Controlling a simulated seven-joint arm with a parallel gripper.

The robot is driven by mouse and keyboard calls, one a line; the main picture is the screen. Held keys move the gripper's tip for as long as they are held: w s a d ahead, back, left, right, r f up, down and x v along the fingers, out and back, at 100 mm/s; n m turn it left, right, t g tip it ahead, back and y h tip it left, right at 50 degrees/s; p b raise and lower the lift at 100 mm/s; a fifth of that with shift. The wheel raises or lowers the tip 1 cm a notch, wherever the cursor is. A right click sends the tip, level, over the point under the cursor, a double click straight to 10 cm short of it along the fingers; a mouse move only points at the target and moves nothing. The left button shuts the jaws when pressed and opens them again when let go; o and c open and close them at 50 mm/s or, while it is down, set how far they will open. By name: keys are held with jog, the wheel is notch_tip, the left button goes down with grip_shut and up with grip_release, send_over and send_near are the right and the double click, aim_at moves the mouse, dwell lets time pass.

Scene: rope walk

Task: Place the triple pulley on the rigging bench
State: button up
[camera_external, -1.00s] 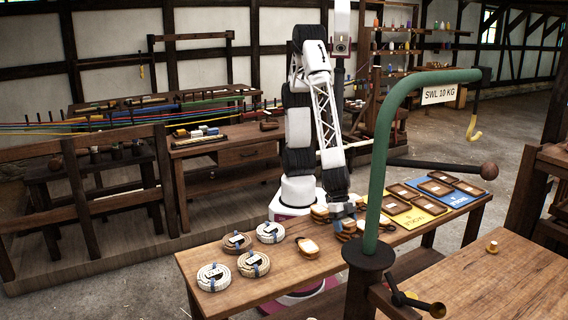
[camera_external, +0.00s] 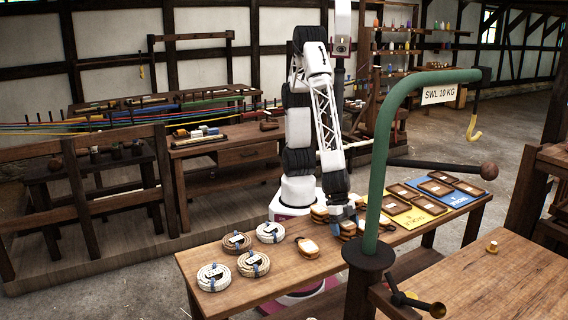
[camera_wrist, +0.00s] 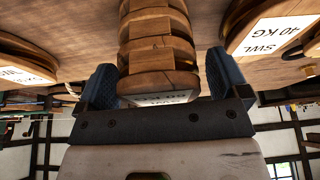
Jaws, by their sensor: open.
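A layered wooden pulley block (camera_wrist: 158,45) with several thick cheeks, which looks like the triple pulley, lies between my fingers in the wrist view. A white label at its near end is partly hidden by my gripper. My gripper (camera_wrist: 160,90) is open, with one blue finger on each side of the block; I cannot tell whether they touch it. In the external view my gripper (camera_external: 345,218) is down among the wooden blocks on the long table, and the block between its fingers is hard to make out there. A bare wooden bench top (camera_external: 490,285), possibly the rigging bench, is at front right.
Other pulley blocks flank the fingers closely, one labelled SWL 40 KG (camera_wrist: 268,32). A single block (camera_external: 308,247) and several rope coils (camera_external: 254,264) lie left on the table. Trays on yellow and blue mats (camera_external: 455,197) lie right. A green crane post (camera_external: 377,180) stands in front.

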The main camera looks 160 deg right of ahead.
jog(key=v, duration=1.2)
jog(key=shift+a, duration=0.1)
jog(key=shift+r, duration=0.1)
dwell(0.6)
jog(key=s+d+r+m+h, duration=0.1)
jog(key=s+d+r+m, duration=0.2)
jog(key=d, duration=0.6)
jog(key=s+d+r+m+h, duration=0.1)
jog(key=s+d+r+m, duration=0.2)
jog(key=s+d+r, duration=0.3)
jog(key=s+d+r+m+h, duration=0.1)
jog(key=s+d+r+m, duration=0.2)
jog(key=s+d+r, duration=0.2)
jog(key=s+d, duration=0.3)
jog(key=d, duration=0.3)
jog(key=shift+s+d+r+m+h, duration=0.3)
jog(key=shift+s+r+m, duration=0.05)
jog(key=shift+m, duration=0.05)
